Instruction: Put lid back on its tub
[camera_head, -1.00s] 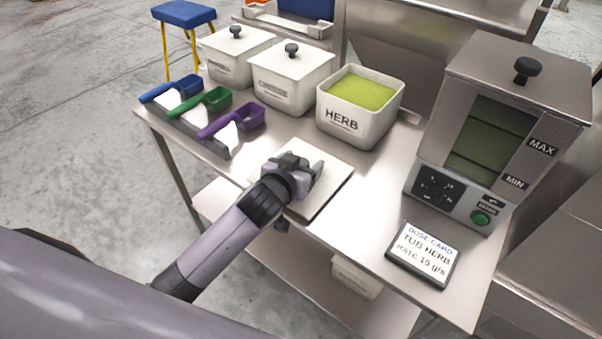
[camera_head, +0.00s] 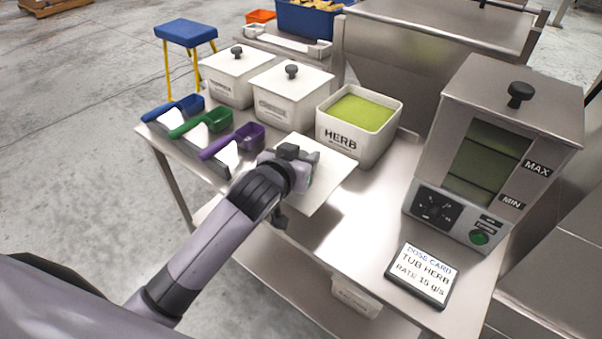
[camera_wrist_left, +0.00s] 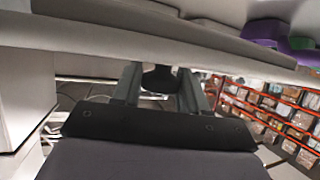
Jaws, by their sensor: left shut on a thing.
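The square white lid (camera_head: 328,172) is held above the table, in front of the white tub marked HERB (camera_head: 343,143). The tub stands open, with green powder (camera_head: 362,112) showing inside. My left gripper (camera_head: 306,160) is over the lid and hides part of it. In the left wrist view, its fingers (camera_wrist_left: 160,84) are shut on the lid's dark knob (camera_wrist_left: 158,76). My right gripper is not in view.
Two lidded white tubs (camera_head: 290,101) (camera_head: 228,82) stand left of the open tub. Blue, green and purple scoops (camera_head: 248,137) lie on a rack at the left edge. A dispenser (camera_head: 480,165) and a dose card (camera_head: 421,275) stand at the right. The table's middle right is clear.

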